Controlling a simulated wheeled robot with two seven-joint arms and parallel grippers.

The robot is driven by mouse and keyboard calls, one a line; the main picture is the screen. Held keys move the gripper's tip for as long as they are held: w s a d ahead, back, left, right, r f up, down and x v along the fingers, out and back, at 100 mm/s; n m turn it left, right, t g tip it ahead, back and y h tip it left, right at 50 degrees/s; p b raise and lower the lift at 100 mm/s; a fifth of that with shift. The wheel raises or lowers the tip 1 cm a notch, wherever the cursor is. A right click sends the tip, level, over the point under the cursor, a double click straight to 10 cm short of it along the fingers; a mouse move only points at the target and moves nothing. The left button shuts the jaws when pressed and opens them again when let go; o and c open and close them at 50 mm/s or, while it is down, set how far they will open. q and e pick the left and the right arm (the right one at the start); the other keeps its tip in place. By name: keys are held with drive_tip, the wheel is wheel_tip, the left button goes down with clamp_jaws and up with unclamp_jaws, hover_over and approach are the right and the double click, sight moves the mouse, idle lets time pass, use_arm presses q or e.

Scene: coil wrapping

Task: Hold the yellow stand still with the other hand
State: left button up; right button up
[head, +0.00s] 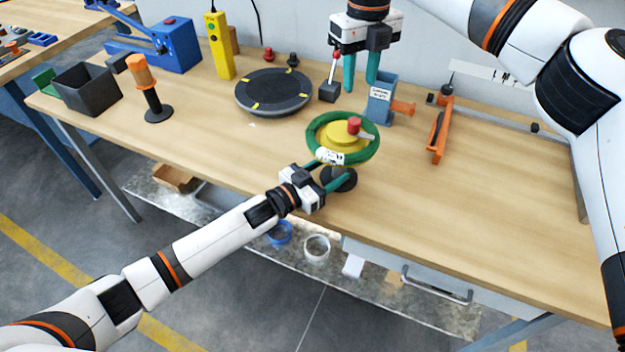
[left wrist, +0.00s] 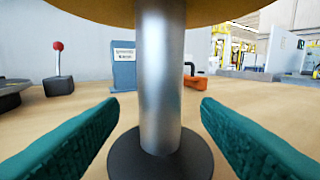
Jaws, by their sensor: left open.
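The yellow stand (head: 340,133) has a round yellow top with a red knob (head: 354,124), and a black foot (head: 345,180) on the table. A green coil (head: 313,138) with a white label rings the yellow top in the head view. In the left wrist view the stand's metal post (left wrist: 161,80) rises upright from the foot. My left gripper (head: 333,172) is open below the top, its teal fingers either side of the post with gaps showing. My right gripper (head: 360,76) is open and empty, pointing down above the table behind the stand.
A black turntable (head: 273,92), a red-knobbed lever box (head: 329,91) and a blue-grey labelled block (head: 380,100) stand behind the stand. An orange-handled tool (head: 438,135) lies to the right. An orange-handled black stand (head: 150,95) is at left. The table's front right is clear.

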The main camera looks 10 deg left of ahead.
use_arm(q)
drive_tip(key=shift+x, duration=0.9)
drive_tip(key=shift+c, duration=0.2)
clamp_jaws()
idle(0.3)
